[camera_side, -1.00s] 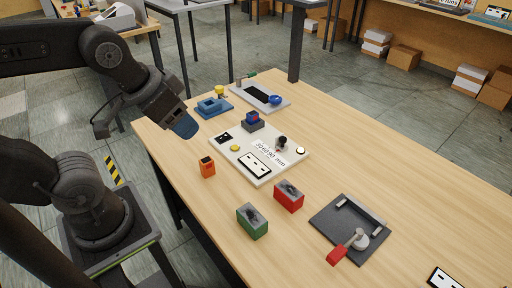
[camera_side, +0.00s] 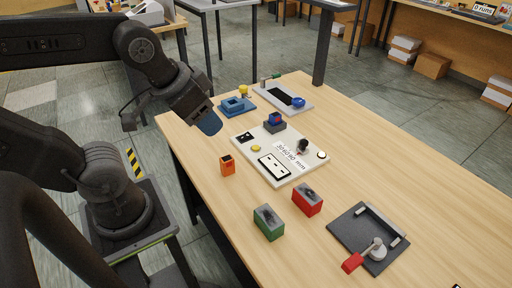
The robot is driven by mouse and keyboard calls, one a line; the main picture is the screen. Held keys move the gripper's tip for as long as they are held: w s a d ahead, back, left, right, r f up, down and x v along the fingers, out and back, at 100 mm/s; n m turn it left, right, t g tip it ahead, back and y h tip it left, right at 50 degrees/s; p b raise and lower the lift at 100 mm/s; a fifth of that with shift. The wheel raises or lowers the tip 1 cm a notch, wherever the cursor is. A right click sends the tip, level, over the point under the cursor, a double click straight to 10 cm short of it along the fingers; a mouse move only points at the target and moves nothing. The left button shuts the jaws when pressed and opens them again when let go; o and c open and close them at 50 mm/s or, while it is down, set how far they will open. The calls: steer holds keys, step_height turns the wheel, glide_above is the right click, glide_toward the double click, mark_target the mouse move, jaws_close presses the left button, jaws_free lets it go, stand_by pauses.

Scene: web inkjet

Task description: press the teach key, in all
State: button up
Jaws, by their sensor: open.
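A white panel (camera_side: 287,178) lies on the wooden table. It bears a yellow round button (camera_side: 256,148), a pale round button with a dark rim (camera_side: 321,155), a dark knob (camera_side: 303,146), a printed strip and a white plate with dark marks (camera_side: 274,166). I cannot tell which of the buttons is the teach key. My gripper (camera_side: 209,122), with a blue end, hangs above the table's left edge, to the left of the panel and apart from it. It is open, with nothing visible in it; its fingers are hard to make out.
A dark plate (camera_side: 345,226) with a red-handled lever lies at right. A blue tray (camera_side: 238,107), a dark block (camera_side: 275,125) and a grey board (camera_side: 268,95) lie behind.

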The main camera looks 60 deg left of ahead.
jaws_close()
stand_by(1.4)
